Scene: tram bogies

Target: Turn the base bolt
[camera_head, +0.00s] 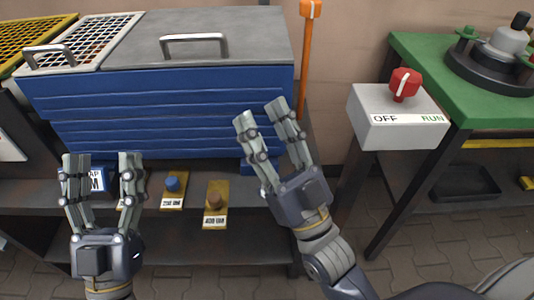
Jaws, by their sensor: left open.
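At the far upper right, a grey and black fixture (503,45) with a round black base (480,72) stands on a green bench (425,60), partly cut off by the picture edge. A small green piece (467,33) sits on the base's rim; I cannot tell whether this is the base bolt. My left gripper (101,156) is open and empty, over the shelf at the lower left. My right gripper (262,113) has its fingers apart with nothing between them, in front of the blue box's right end. Both are well away from the fixture.
A blue box (180,115) with a grey lid and handles fills the back left. A grey switch box (398,130) with a red knob (405,82), labelled OFF and RUN, stands beside the green bench.

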